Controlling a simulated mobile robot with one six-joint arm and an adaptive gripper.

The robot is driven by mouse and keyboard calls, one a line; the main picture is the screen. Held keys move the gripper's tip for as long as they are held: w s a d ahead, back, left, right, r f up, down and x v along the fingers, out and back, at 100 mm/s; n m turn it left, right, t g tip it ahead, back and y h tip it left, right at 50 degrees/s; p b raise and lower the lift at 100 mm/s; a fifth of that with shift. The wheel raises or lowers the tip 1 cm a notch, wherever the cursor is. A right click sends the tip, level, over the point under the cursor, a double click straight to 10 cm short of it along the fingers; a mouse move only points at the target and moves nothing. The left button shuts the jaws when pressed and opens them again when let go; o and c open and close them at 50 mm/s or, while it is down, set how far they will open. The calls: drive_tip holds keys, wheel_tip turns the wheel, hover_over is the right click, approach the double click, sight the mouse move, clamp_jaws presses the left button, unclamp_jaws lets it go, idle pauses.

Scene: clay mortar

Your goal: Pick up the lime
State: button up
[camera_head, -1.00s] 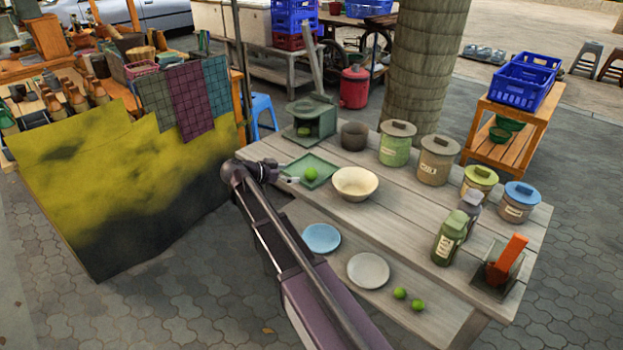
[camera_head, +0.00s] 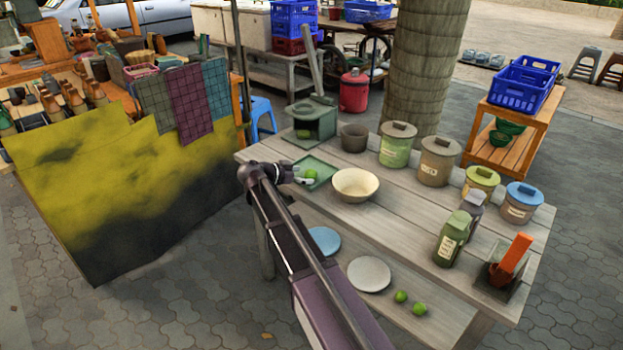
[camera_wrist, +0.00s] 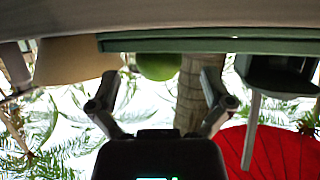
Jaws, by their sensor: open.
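A bright green lime (camera_head: 312,174) sits on the square green tray (camera_head: 327,166) at the table's left end. My gripper (camera_head: 302,179) is low over the tray's near-left side, its fingers right beside the lime. The wrist view looks upside down. There the lime (camera_wrist: 158,66) shows centred between the two spread fingertips of my gripper (camera_wrist: 159,84), with a gap on each side. The tray's edge (camera_wrist: 200,45) runs along the top. The fingers are open and hold nothing.
A cream bowl (camera_head: 356,185) stands close to the right of the tray. A green box-like stand (camera_head: 318,119) is behind it, beside a dark cup (camera_head: 354,138). Several lidded jars are farther right. Two more limes (camera_head: 409,302) and plates lie on the lower shelf.

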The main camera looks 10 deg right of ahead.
drive_tip(key=shift+x, duration=1.15)
drive_tip(key=c, duration=1.2)
